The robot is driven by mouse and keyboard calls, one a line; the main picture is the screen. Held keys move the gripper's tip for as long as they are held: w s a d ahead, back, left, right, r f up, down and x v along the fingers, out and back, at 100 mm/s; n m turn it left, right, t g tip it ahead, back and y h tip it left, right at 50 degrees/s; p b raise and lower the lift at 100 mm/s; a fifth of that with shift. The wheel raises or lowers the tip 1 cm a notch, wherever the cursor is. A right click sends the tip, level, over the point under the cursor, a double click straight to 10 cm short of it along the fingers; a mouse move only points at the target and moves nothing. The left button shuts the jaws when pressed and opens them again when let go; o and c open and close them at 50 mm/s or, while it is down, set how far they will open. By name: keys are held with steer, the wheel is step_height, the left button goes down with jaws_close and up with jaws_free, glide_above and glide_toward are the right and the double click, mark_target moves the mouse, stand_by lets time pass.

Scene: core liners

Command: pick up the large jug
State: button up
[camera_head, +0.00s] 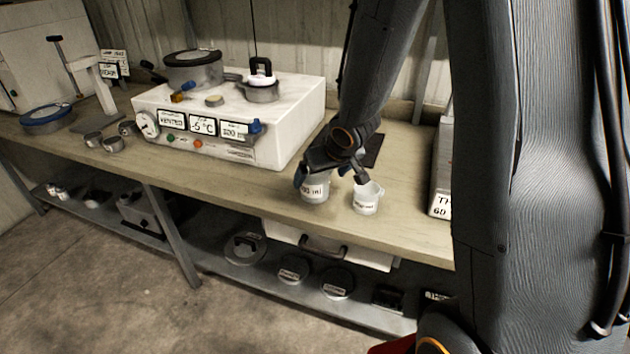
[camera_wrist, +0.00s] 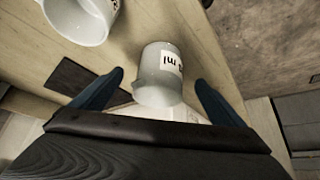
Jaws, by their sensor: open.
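Two pale jugs stand on the bench. The left jug (camera_head: 315,190) has a black-lettered label ending in ml and looks the larger in the head view, its top partly hidden by my gripper. The smaller-looking jug (camera_head: 366,198) stands just to its right. My gripper (camera_head: 330,180) is open, its fingers low around the left jug. In the wrist view, a jug (camera_wrist: 157,77) with an ml label sits between the spread blue fingertips of my gripper (camera_wrist: 160,80). The other jug (camera_wrist: 78,24) shows at the upper left, cut off by the frame edge.
The wooden bench (camera_head: 240,193) has a white heater box (camera_head: 277,135) with pots left of my gripper. A dark flat pad (camera_head: 373,150) lies behind the jugs. A white labelled unit (camera_head: 440,205) stands to the right. A lower shelf (camera_head: 265,273) holds several lidded items.

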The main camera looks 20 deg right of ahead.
steer(key=b+x, duration=0.1)
steer(key=x, duration=0.6)
steer(key=shift+w+f, duration=0.15)
steer(key=shift+w, duration=0.1)
steer(key=c, duration=1.2)
